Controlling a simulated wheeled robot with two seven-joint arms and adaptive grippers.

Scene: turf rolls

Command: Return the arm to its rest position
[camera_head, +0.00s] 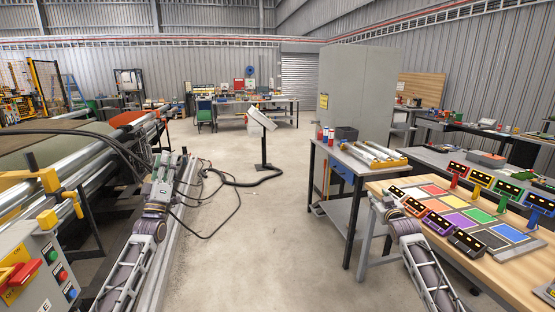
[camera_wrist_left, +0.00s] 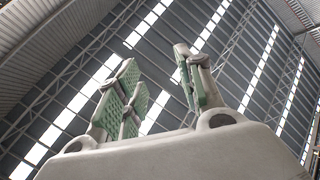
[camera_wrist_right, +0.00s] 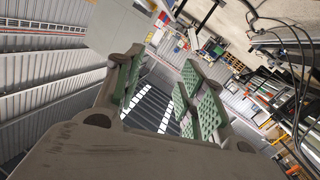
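My left gripper (camera_head: 170,163) points upward beside the long roller machine (camera_head: 85,165) in the head view. In the left wrist view its green-padded fingers (camera_wrist_left: 157,70) stand apart with only the roof behind them. My right gripper (camera_head: 381,200) is at the left end of the wooden table (camera_head: 480,275) in the head view, small and partly hidden by its own wrist. In the right wrist view its green-padded fingers (camera_wrist_right: 160,75) are spread with nothing between them. Both grippers are empty.
Coloured pads (camera_head: 457,201) and several small display units lie on the wooden table. A metal side table (camera_head: 338,158) holds rollers and cans. A control box (camera_head: 35,262) is at lower left. A black cable (camera_head: 245,183) crosses the floor near a stand (camera_head: 264,140).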

